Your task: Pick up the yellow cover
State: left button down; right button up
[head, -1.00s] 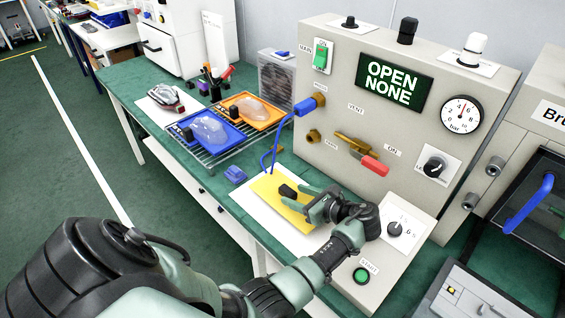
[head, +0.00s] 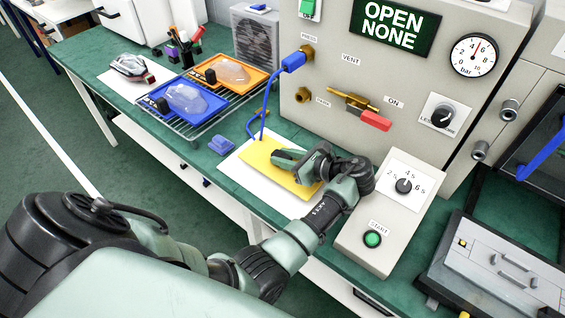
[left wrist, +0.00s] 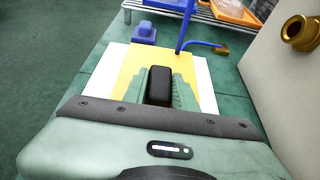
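The yellow cover (head: 262,157) is a flat yellow plate over a white sheet on the green bench, below the grey panel. It also shows in the left wrist view (left wrist: 130,75). A black knob (left wrist: 160,84) stands on its top. My left gripper (head: 288,160) is low over the cover, its fingers on both sides of the knob and seemingly touching it. In the head view the fingers largely hide the knob. I see no clear gap between cover and sheet. My right gripper is not in view.
The white sheet (head: 232,175) lies under the cover. A blue block (head: 221,145) sits to its left. A blue hose (head: 264,97) hangs close behind the cover. The wire rack (head: 190,128) holds blue and orange trays. The start-button box (head: 372,239) stands right of my gripper.

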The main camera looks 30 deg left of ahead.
aim_at(282, 156)
pick_arm(q)
jog(key=shift+a, duration=0.1)
jog(key=shift+r, duration=0.15)
jog(key=shift+a+r, duration=0.1)
jog(key=shift+r, duration=0.3)
notch_tip(282, 156, up, 19)
jog(key=shift+p, duration=0.45)
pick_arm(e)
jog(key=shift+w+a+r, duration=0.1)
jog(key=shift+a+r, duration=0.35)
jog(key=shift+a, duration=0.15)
